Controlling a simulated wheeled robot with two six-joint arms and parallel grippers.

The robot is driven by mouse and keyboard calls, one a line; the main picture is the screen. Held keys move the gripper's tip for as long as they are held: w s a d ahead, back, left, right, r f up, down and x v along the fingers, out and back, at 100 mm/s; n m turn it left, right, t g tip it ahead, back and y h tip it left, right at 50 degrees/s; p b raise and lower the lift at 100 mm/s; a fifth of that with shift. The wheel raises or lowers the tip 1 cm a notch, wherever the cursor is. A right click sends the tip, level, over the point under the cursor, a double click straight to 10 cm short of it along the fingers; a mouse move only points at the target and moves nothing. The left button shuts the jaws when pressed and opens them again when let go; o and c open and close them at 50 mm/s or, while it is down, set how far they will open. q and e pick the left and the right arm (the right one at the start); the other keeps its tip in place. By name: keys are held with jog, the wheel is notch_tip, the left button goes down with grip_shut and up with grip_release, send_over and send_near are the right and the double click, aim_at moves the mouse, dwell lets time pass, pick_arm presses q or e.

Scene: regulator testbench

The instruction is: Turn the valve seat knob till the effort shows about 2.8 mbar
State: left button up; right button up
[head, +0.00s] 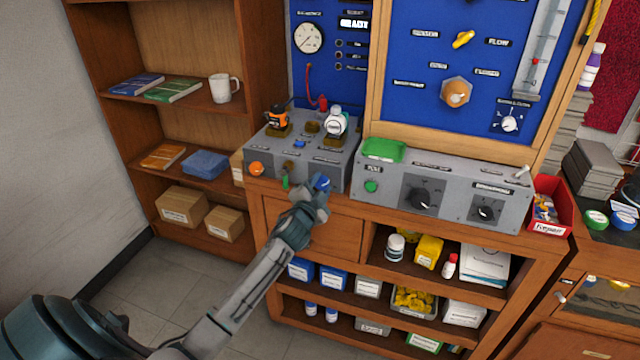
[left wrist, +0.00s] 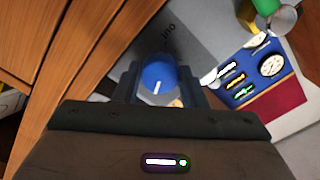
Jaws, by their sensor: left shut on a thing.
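A blue knob (head: 321,183) sits on the lower front of the grey bench box at the left. My left gripper (head: 316,189) reaches it from below and is shut on it. In the left wrist view the blue knob (left wrist: 157,74) shows between the two fingers, with a white pointer line on its face. A white round gauge (head: 308,38) and a small white-lettered display (head: 354,24) are on the blue back panel; I cannot read a pressure value from either. My right gripper is not in view.
An orange knob (head: 256,169) and a green part (head: 285,182) are left of the gripper on the same box. A second grey box (head: 450,195) with black dials stands to the right. Wooden shelves (head: 440,275) with bottles and boxes are below. The floor at left is clear.

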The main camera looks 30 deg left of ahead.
pick_arm(q)
jog(key=shift+m, duration=0.3)
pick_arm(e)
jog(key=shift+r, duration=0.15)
pick_arm(q)
jog(key=o, duration=1)
jog(key=b+v, duration=0.2)
jog(key=v, duration=0.9)
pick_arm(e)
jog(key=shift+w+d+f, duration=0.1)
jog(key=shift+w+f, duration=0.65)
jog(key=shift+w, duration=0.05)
pick_arm(q)
jog(key=shift+w+f, duration=0.1)
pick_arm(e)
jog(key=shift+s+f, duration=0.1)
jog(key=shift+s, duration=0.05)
